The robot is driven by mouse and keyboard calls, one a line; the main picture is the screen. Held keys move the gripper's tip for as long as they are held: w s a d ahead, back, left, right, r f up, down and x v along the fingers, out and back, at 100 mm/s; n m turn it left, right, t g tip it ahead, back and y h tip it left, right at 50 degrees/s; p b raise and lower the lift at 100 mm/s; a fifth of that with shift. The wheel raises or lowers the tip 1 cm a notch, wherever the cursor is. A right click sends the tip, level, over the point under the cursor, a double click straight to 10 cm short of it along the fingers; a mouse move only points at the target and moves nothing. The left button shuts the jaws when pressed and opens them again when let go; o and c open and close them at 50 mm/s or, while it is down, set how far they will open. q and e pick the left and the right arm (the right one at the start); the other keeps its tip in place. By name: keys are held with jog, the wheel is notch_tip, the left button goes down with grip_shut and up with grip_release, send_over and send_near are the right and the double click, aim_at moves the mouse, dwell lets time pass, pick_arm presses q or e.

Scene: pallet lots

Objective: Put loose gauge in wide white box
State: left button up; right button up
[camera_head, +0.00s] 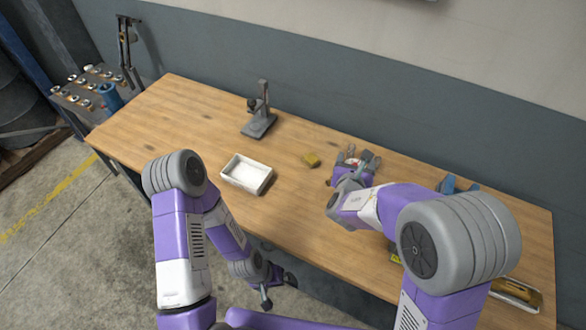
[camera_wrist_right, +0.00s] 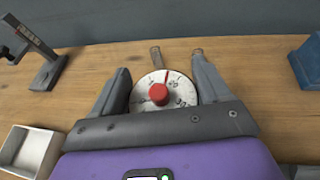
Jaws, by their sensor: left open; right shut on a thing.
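The loose gauge (camera_wrist_right: 162,93) is a round white dial with a red centre, seen in the right wrist view between the fingers of my right gripper (camera_wrist_right: 163,88). My right gripper (camera_head: 358,157) is shut on it above the right part of the bench in the head view, where the gauge is mostly hidden by the fingers. The wide white box (camera_head: 247,174) sits open and empty on the bench, left of my right gripper. Its corner also shows at the left of the right wrist view (camera_wrist_right: 30,150). My left gripper (camera_head: 277,290) is open and empty, low beside the bench's front edge.
A grey stand (camera_head: 260,122) with an upright post is at the back of the wooden bench (camera_head: 190,120). A blue object (camera_wrist_right: 309,62) is at the right. The bench's left part is clear.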

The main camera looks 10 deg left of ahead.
aim_at(307, 163)
jog(key=w+a+f+n+y, duration=0.1)
jog(key=w+a+n+y, duration=0.2)
jog(key=a, duration=0.9)
jog(key=shift+m, duration=0.4)
jog(key=f, duration=0.1)
jog(key=w+f+b, duration=0.1)
jog(key=f, duration=0.1)
jog(key=a+f+b, duration=0.1)
jog(key=f, duration=0.1)
jog(key=shift+w+a+f, duration=0.1)
jog(key=shift+w+f, duration=0.15)
jog(key=shift+f+b, duration=0.9)
jog(key=shift+f, duration=1.4)
jog(key=shift+r, duration=0.1)
jog(key=shift+f, duration=0.25)
jog(key=o, duration=1.6)
jog(key=shift+c, duration=0.2)
